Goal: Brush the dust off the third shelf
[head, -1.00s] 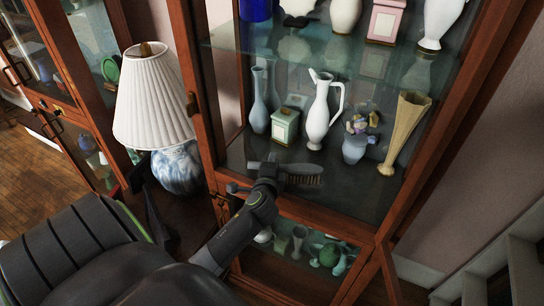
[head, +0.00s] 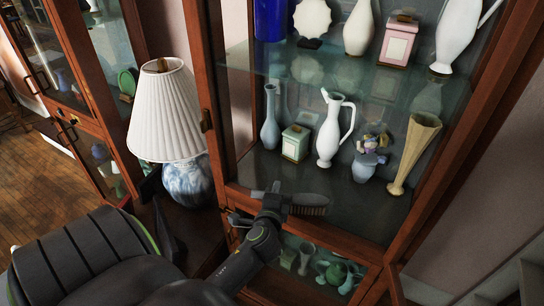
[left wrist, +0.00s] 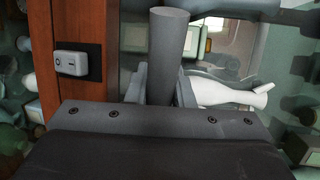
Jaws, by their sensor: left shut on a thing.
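My left gripper (head: 270,198) is shut on a brush (head: 309,202). In the head view the dark brush head points right, with its bristles down. In the left wrist view the grey handle (left wrist: 170,50) stands between the fingers. The brush is at the front of the lower large glass shelf (head: 335,195) of the cabinet; I cannot tell whether the bristles touch it. On this shelf stand a blue vase (head: 270,125), a green box (head: 296,143), a white pitcher (head: 332,135), a flower pot (head: 368,165) and a yellow vase (head: 413,150). Dust cannot be made out. My right gripper is not in view.
A shelf above holds a white dish (head: 312,18), a pink box (head: 398,40) and more vases. Small green vessels (head: 335,272) stand below. A lamp (head: 172,115) stands left of the wooden frame. The shelf's front strip looks clear of objects.

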